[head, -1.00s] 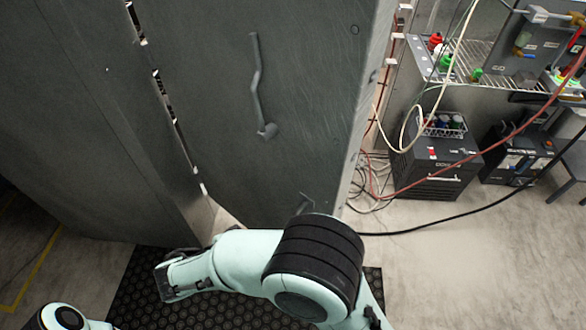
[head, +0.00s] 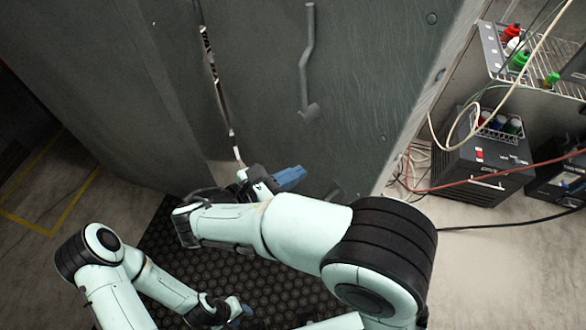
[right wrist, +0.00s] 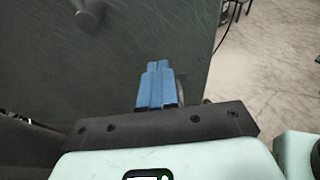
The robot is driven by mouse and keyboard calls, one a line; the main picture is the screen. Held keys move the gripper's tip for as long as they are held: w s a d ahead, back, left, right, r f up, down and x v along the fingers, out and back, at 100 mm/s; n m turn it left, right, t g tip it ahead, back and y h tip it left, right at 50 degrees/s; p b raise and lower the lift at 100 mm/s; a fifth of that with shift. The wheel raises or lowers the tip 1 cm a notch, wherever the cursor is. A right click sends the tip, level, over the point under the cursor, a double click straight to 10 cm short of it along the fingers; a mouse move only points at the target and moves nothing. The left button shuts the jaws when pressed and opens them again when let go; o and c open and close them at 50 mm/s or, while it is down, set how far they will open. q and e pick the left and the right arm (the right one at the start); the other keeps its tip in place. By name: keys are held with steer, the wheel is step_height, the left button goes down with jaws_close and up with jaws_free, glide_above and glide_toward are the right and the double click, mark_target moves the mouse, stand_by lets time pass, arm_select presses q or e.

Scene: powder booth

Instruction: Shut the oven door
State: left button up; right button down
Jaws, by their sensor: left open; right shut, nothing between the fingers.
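The oven door (head: 370,95) is a large dark grey panel with a bent bar handle (head: 307,60), filling the upper middle of the head view. A slotted gap runs down its left side, next to another tall grey panel (head: 110,90). I cannot tell how far the door stands open. My right gripper (head: 292,177) is shut and empty, with blue fingers in front of the door's lower part, below the handle. In the right wrist view its fingers (right wrist: 155,83) point at the grey surface; contact cannot be told. My left gripper (head: 243,311) is open, low over the mat, apart from the door.
A black studded mat (head: 175,245) lies below my arms. To the right stand a wire rack with bottles (head: 520,62), a black box unit (head: 480,165), and loose hoses and cables. Bare concrete floor (head: 490,270) is open at the lower right.

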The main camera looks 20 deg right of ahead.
glide_toward(341, 150)
steer(key=x, duration=0.5)
steer(key=shift+w+d+f, duration=0.1)
steer(key=shift+d+f, duration=0.05)
steer(key=shift+f, duration=0.2)
steer(key=shift+w+d, duration=0.25)
steer(key=shift+d, duration=0.25)
steer(key=shift+d, duration=0.1)
